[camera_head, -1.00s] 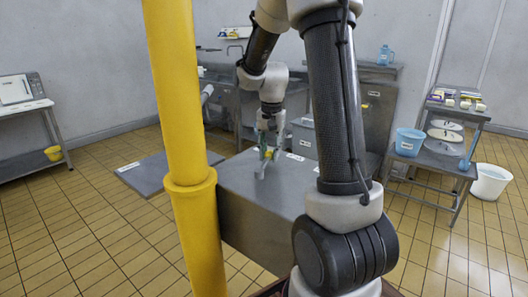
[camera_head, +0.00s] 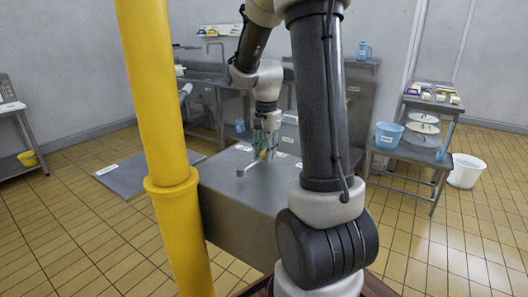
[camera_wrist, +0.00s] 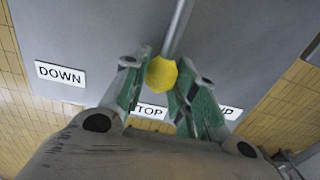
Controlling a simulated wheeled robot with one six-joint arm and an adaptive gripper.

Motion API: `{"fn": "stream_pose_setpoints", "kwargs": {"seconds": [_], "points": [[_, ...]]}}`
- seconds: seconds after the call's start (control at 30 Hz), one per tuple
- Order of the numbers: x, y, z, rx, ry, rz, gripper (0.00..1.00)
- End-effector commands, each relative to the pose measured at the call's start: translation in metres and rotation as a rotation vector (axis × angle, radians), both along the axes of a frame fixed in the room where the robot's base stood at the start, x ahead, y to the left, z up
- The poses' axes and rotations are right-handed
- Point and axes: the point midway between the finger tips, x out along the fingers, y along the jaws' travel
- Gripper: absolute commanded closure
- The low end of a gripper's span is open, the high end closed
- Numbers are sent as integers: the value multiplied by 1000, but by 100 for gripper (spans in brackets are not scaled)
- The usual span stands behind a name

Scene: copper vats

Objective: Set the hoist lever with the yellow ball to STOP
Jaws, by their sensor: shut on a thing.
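The hoist lever is a thin grey rod (camera_wrist: 180,28) with a yellow ball (camera_wrist: 161,73) at its end. My gripper (camera_wrist: 160,80) is shut on the ball, with its green-padded fingers on either side. In the wrist view, the ball lies just above the middle label (camera_wrist: 150,112), which reads "TOP" with its start hidden by a finger. The DOWN label (camera_wrist: 61,74) is to the left. The UP label (camera_wrist: 229,113) is to the right, partly hidden. In the head view, my gripper (camera_head: 266,150) is low over the grey metal box, and the rod (camera_head: 248,168) shows beside it.
The grey box (camera_head: 240,208) carries the lever. A yellow post (camera_head: 158,120) stands close at the left front. A low grey plate (camera_head: 135,178) lies behind it. A shelf with a blue tub (camera_head: 388,136) and a white bucket (camera_head: 466,171) are at the right.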

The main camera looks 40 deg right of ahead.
Motion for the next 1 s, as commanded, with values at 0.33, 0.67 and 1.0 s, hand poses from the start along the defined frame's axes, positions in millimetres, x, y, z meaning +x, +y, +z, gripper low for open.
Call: {"fn": "stream_pose_setpoints", "kwargs": {"seconds": [0.33,0.67,1.0], "points": [[0,0,1,-1,-1,1,51],[0,0,4,-1,-1,1,51],[0,-1,70,-1,-6,1,51]]}}
